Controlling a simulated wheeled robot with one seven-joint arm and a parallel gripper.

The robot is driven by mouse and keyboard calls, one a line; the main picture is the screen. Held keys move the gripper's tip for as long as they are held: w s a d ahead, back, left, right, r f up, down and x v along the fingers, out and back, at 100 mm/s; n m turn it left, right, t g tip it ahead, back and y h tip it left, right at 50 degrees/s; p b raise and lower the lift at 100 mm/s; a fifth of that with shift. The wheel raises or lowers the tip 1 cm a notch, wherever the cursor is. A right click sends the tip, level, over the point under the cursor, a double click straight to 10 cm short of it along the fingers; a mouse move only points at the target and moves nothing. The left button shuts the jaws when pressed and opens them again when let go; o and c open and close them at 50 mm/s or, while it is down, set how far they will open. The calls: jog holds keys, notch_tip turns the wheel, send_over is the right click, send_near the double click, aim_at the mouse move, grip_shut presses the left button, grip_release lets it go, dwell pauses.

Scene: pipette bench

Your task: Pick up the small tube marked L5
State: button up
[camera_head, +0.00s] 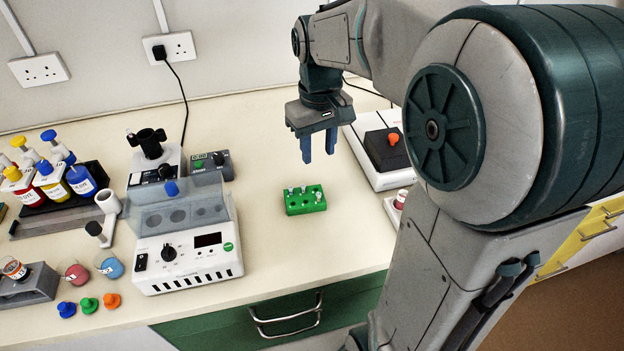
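A small green rack (306,207) stands on the bench near the middle of the view. A few small pale tubes (318,196) stand upright in it. Their markings are too small to read, so I cannot tell which is L5. My gripper (319,157) hangs above and slightly behind the rack in the picture, fingers pointing down. Its two blue fingers are apart, with nothing between them.
A white device with a clear lid (190,262) stands left of the rack. A white box with a dark top (384,150) stands right of it. Coloured bottles (82,181) are far left. Bare bench lies around the rack, with the front edge below.

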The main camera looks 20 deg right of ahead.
send_over(319, 194)
jog(key=f, duration=0.8)
jog(key=shift+s+a+f, duration=0.1)
jog(key=shift+s+a, duration=0.15)
jog(key=shift+a, duration=0.05)
jog(key=shift+w+d+f+p, duration=0.15)
jog(key=shift+f+p, duration=0.05)
jog(key=shift+f, duration=1.2)
jog(key=shift+w+d+f+p, duration=0.1)
jog(key=shift+f+p, duration=0.1)
jog(key=shift+f, duration=1.15)
grip_shut()
